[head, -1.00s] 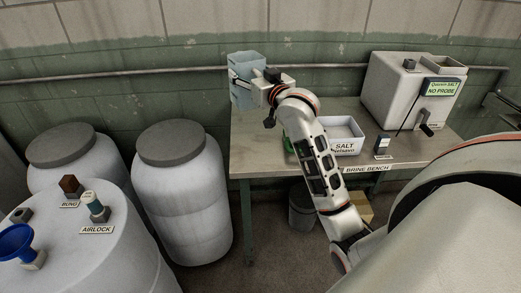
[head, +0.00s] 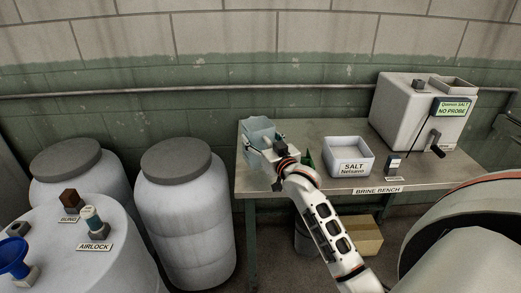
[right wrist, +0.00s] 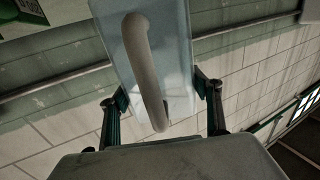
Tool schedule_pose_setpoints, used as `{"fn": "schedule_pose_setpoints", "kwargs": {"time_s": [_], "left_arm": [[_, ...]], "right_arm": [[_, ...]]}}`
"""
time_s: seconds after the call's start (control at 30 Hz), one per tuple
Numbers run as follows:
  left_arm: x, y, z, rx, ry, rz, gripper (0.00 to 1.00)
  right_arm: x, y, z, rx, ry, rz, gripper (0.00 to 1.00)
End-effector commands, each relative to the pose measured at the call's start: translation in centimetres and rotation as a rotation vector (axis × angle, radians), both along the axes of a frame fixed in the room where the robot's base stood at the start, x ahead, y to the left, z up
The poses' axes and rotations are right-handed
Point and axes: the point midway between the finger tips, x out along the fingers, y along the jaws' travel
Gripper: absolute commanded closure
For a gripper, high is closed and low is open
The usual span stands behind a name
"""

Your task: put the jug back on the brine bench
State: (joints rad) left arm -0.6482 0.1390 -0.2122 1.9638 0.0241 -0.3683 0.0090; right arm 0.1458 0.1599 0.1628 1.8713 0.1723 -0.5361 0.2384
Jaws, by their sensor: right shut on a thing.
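The jug (head: 259,128) is pale blue and translucent. It is at the left end of the brine bench (head: 300,178), upright or nearly so; I cannot tell whether its base touches the top. My right gripper (head: 262,152) is shut on it, coming from the front. In the right wrist view the jug's body (right wrist: 180,60) and its grey handle (right wrist: 150,75) fill the space between the two fingers of the right gripper (right wrist: 162,95). The gripper hides the jug's lower part in the head view. My left gripper is not in view.
A white salt tub (head: 348,155) stands right of my forearm, with a green object (head: 309,160) partly hidden beside it. A grey-white machine (head: 408,115) stands at the bench's right. White barrels (head: 183,220) stand left of the bench. A pipe (head: 200,92) runs along the wall.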

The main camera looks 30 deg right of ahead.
Motion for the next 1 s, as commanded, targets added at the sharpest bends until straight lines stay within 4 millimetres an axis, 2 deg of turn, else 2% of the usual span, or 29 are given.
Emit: {"fn": "schedule_pose_setpoints", "kwargs": {"time_s": [0.1, 0.23, 0.73, 0.77, 0.8, 1.0], "left_arm": [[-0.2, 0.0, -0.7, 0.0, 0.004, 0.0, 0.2], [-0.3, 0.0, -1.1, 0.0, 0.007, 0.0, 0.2], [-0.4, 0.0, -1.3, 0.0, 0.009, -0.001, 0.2], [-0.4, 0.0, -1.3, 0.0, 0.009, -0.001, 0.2], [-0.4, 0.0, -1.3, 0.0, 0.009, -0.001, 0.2], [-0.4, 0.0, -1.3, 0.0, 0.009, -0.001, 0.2]], "right_arm": [[0.0, 0.0, -2.1, 0.001, 0.005, 0.0, 0.8], [0.0, 0.0, -3.7, 0.001, 0.003, 0.0, 0.8], [0.0, 0.0, -4.3, 0.0, 0.001, 0.0, 0.8], [0.0, 0.0, -4.3, 0.0, 0.002, 0.0, 0.29], [0.0, 0.0, -4.3, 0.0, 0.002, 0.0, 0.2], [0.0, 0.0, -4.3, 0.0, 0.002, 0.0, 0.2]]}}
